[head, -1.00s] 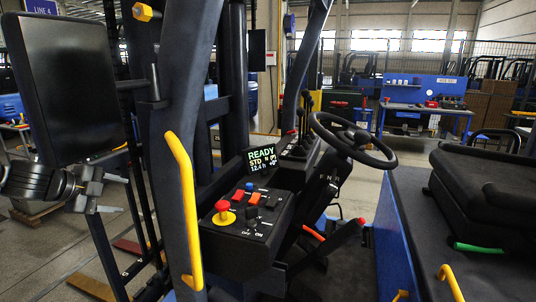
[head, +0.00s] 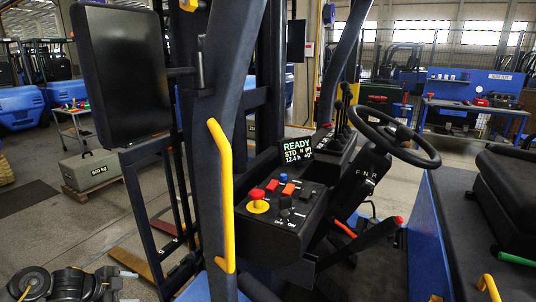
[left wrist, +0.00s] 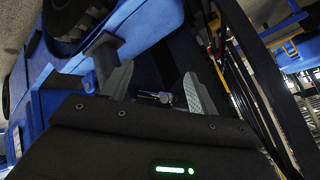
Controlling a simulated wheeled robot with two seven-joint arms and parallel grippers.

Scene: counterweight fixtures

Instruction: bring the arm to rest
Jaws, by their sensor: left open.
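My left arm (head: 65,286) is low in the bottom left corner of the head view. Its gripper (head: 122,284) is partly cut off by the lower edge, left of the truck's blue body and clear of the controls. In the left wrist view the two fingers of the left gripper (left wrist: 157,78) stand well apart, open. A small silvery object (left wrist: 155,97) shows between them; I cannot tell what it is or whether it is held. The control box (head: 280,222) carries a red stop button (head: 257,194) on a yellow base. My right gripper is not in view.
A black monitor (head: 125,70) and dark frame posts stand above and beside the left arm. A yellow grab handle (head: 221,195) is on the pillar. The steering wheel (head: 395,133) is at right. A grey 500 kg block (head: 92,171) sits on a pallet behind.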

